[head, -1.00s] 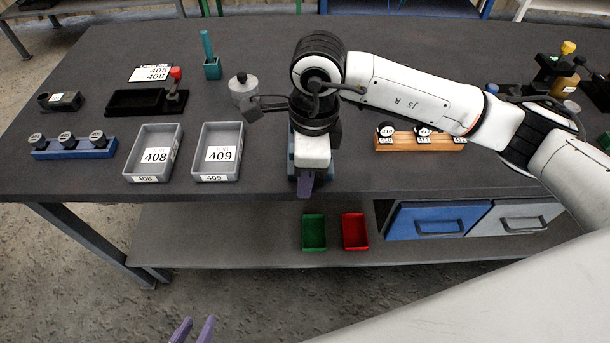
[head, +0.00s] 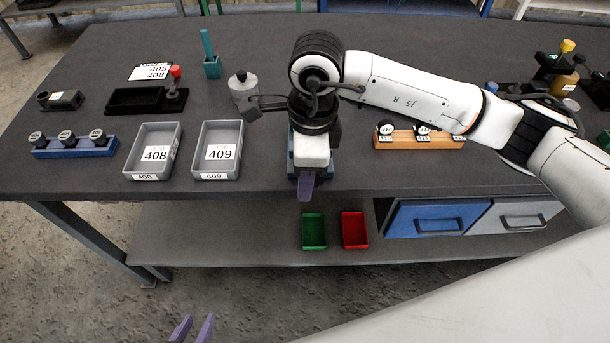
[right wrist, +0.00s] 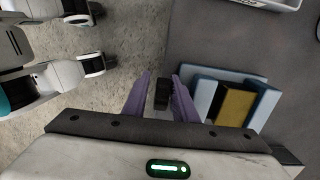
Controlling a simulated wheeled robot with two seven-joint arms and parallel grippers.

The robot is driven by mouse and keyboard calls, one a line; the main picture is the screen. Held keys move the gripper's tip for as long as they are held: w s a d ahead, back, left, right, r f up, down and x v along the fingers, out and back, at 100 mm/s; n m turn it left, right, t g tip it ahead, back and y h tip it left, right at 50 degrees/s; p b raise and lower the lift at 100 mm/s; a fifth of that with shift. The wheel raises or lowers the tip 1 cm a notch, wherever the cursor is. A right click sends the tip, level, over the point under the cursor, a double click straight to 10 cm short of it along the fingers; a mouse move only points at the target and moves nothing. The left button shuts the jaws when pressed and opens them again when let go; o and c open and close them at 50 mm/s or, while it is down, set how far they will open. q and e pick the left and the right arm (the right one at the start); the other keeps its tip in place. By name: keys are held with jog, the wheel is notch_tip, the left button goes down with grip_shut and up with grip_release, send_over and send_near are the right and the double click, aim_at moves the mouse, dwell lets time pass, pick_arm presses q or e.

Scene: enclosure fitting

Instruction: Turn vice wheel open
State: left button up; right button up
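The blue vice (right wrist: 266,106) shows in the right wrist view with a gold-brown block (right wrist: 236,106) between its pale blue jaws. A small dark part (right wrist: 161,93), apparently the vice wheel seen edge-on, lies to the left of the vice. My right gripper (right wrist: 161,76) has its purple fingers on either side of this part, with narrow gaps visible. In the head view my right gripper (head: 306,186) points down at the table's front edge and hides most of the vice (head: 292,160); the wheel is hidden there. My left gripper (head: 194,326) is empty, its fingers apart, low in front of the table.
Grey trays 408 (head: 131,172) and 409 (head: 237,160) stand left of the vice. A wooden block with black knobs (head: 440,143) stands to its right. Green (head: 313,232) and red (head: 354,230) bins and drawers (head: 428,221) are below the tabletop.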

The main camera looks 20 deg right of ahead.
jog(key=shift+w+r, duration=0.35)
jog(key=shift+r, duration=0.25)
jog(key=r+p, duration=0.1)
jog(key=r, duration=0.1)
jog(key=r+p, duration=0.1)
jog(key=r, duration=0.2)
jog(key=shift+s+d, duration=0.15)
jog(key=shift+d, duration=0.05)
jog(key=shift+s+r, duration=0.2)
jog(key=shift+r, duration=0.7)
